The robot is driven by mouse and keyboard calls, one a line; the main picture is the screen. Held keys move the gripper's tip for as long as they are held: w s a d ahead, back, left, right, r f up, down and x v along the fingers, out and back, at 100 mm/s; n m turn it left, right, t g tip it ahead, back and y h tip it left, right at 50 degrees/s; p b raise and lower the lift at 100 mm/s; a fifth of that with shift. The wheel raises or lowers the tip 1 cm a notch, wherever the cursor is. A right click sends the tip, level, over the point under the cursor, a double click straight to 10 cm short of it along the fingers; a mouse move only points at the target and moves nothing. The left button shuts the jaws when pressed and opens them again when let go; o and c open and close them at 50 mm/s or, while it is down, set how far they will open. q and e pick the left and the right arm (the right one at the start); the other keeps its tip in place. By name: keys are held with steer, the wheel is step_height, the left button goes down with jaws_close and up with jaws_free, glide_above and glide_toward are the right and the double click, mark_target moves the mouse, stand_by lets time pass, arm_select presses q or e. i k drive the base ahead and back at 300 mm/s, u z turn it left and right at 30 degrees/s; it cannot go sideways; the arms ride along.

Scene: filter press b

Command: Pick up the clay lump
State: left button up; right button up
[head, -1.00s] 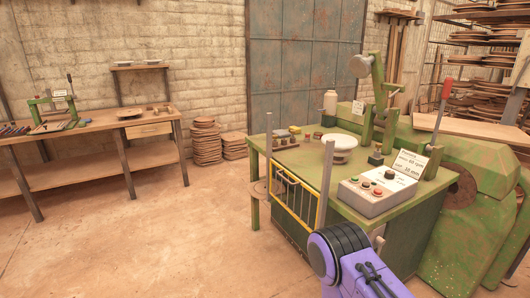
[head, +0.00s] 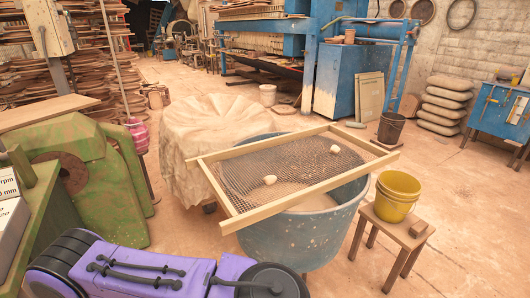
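Two small pale lumps lie on the mesh of a wooden-framed sieve (head: 228,213). The nearer lump (head: 270,180) is left of the mesh's middle, and the farther lump (head: 334,149) is toward its far right side. They look like clay, but I cannot tell which one the task means. The sieve rests across the rim of a large blue tub (head: 335,222) holding pale liquid or slip. Part of my purple arm crosses the bottom left of the head view, nearer than the tub. Neither of my grippers is in view.
A yellow bucket (head: 397,197) stands on a wooden stool (head: 391,228) right of the tub. A cloth-covered round form (head: 205,128) stands behind the sieve at left. A green machine (head: 78,170) is at left. Open floor lies at the lower right.

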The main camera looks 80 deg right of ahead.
mark_target(270, 180)
steer(key=z, duration=2.8)
